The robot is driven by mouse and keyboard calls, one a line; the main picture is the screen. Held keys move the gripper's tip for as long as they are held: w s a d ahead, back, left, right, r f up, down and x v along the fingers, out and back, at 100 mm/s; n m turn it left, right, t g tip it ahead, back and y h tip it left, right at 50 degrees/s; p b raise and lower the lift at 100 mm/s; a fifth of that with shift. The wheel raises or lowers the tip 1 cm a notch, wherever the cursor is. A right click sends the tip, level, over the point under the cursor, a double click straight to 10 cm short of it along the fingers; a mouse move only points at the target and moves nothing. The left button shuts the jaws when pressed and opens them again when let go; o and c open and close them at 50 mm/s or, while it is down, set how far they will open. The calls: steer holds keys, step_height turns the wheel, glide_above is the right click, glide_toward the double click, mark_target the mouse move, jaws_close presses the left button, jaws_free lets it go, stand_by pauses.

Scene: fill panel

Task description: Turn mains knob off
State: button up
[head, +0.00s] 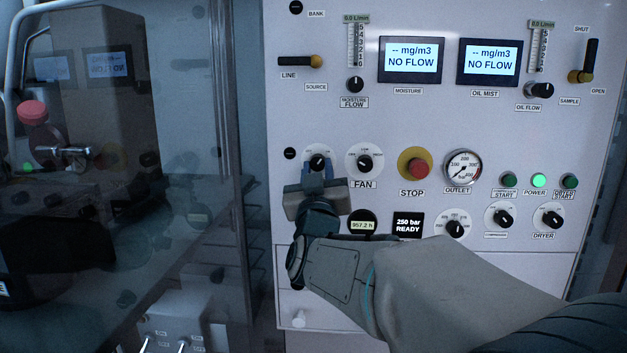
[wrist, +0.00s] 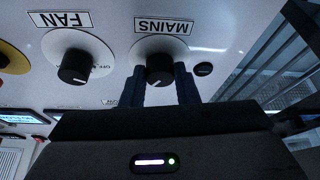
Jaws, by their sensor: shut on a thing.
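The mains knob (head: 317,161) is a black knob on a round white dial at the left of the panel. Its MAINS label shows upside down in the wrist view, above the knob (wrist: 160,70). My gripper (head: 317,176) reaches up to it from below, with one blue finger on each side. In the wrist view my gripper's fingers (wrist: 163,84) are shut on the knob. The knob's white pointer line shows, but the dial's markings are mostly hidden, so I cannot tell its setting.
The fan knob (head: 365,162) is close on the right, then the red STOP button (head: 418,168) and outlet gauge (head: 463,167). The power lamp (head: 539,180) glows green. A display (head: 408,225) reads 250 bar READY. A glass door edge (head: 235,120) stands left of the panel.

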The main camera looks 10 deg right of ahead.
steer(key=n+y+b, duration=0.1)
steer(key=n, duration=0.1)
steer(key=n+y+b, duration=0.1)
steer(key=n+b, duration=0.1)
steer(key=n, duration=0.1)
steer(key=n+y+b, duration=0.1)
steer(key=n+b, duration=0.1)
steer(key=shift+s+d+f+n+y, duration=0.15)
steer(key=shift+d+n+y, duration=0.1)
steer(key=shift+n+y, duration=0.15)
steer(key=n, duration=0.1)
steer(key=n+y+b, duration=0.1)
steer(key=n, duration=0.1)
steer(key=n+g+y+b, duration=0.1)
steer(key=shift+r, duration=0.3)
steer(key=n+p, duration=0.1)
steer(key=n, duration=0.1)
steer(key=n+g+y+p, duration=0.1)
steer(key=n, duration=0.1)
steer(key=shift+d+r+g, duration=0.1)
steer(key=shift+r+g, duration=0.2)
steer(key=shift+r, duration=0.1)
steer(key=n+p, duration=0.2)
steer(key=shift+r+g+p, duration=0.1)
steer(key=shift+g+p, duration=0.2)
steer(key=shift+p, duration=0.1)
steer(key=shift+n+g+p, duration=0.3)
steer(key=shift+n+p, duration=0.3)
steer(key=shift+n, duration=0.1)
